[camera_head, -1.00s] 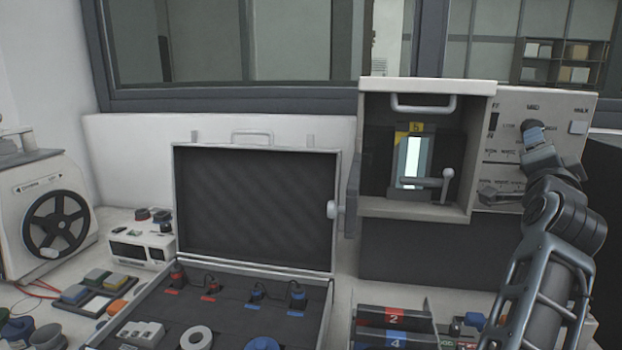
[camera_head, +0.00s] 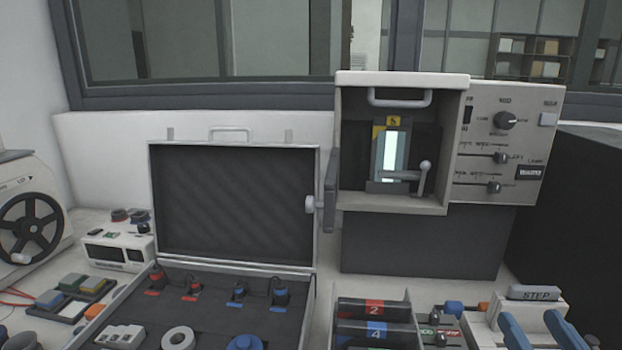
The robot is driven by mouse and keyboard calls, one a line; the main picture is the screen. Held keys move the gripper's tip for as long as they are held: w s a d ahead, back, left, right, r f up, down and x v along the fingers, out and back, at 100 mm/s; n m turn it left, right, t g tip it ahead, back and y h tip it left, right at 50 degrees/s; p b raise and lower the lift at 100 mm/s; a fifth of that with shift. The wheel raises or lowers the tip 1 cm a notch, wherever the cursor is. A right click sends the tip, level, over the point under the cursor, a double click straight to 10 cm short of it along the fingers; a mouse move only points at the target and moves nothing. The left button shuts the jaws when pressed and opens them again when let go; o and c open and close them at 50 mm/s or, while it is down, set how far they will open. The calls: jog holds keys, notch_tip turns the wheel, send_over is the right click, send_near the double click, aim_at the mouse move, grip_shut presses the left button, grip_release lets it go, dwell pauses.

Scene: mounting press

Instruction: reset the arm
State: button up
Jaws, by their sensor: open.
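My gripper and arm are out of view now. The mounting press (camera_head: 405,205) stands at the back right with its chamber open to the front. Inside it a lit pale strip (camera_head: 394,155) sits in a dark holder, with a small lever (camera_head: 423,180) beside it. The control panel (camera_head: 505,145) to its right is fully visible, with a black dial (camera_head: 505,121), two sliders and a white button.
An open case (camera_head: 235,205) with plugs and rings in its dark tray stands at the centre left. A divider box (camera_head: 374,309) marked 2 and 4, and a STEP device (camera_head: 535,293) with blue levers, fill the front right. A reel machine (camera_head: 30,215) is at the far left.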

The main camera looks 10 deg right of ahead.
jog(key=s+a+f+g+y, duration=0.1)
jog(key=s+a, duration=0.3)
jog(key=s, duration=0.6)
jog(key=s+a+f+n+g+y, duration=0.1)
jog(key=s+a, duration=0.4)
jog(key=s, duration=0.5)
jog(key=s+a+f+n+g+y, duration=0.1)
jog(key=s+a+f, duration=0.3)
jog(key=s, duration=0.6)
jog(key=shift+a+f+g, duration=0.2)
jog(key=shift+a+g, duration=0.45)
jog(key=shift+g, duration=0.15)
